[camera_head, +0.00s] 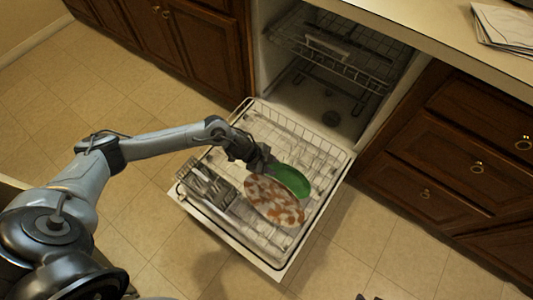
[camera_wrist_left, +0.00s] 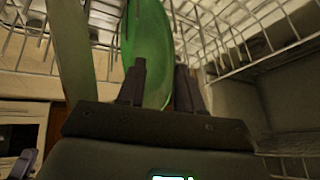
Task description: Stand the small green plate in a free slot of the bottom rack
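The small green plate (camera_head: 291,181) is tilted up over the right middle of the pulled-out bottom rack (camera_head: 318,153). My left gripper (camera_head: 264,163) is at the plate's upper left edge. In the left wrist view the green plate (camera_wrist_left: 149,45) stands between the two fingers of the left gripper (camera_wrist_left: 160,80), which are partly closed with its lower edge between them. Whether the plate touches the wires is hidden. A brown-and-white patterned plate (camera_head: 273,203) stands tilted just in front of the green plate. My right gripper is not in view.
A cutlery basket (camera_head: 207,183) stands at the rack's left side. The upper rack (camera_head: 330,55) is inside the dishwasher. Wooden cabinets (camera_head: 435,150) flank it. Rack wires are bare behind and right of the plates. A pale strip (camera_wrist_left: 73,60) crosses the wrist view's left.

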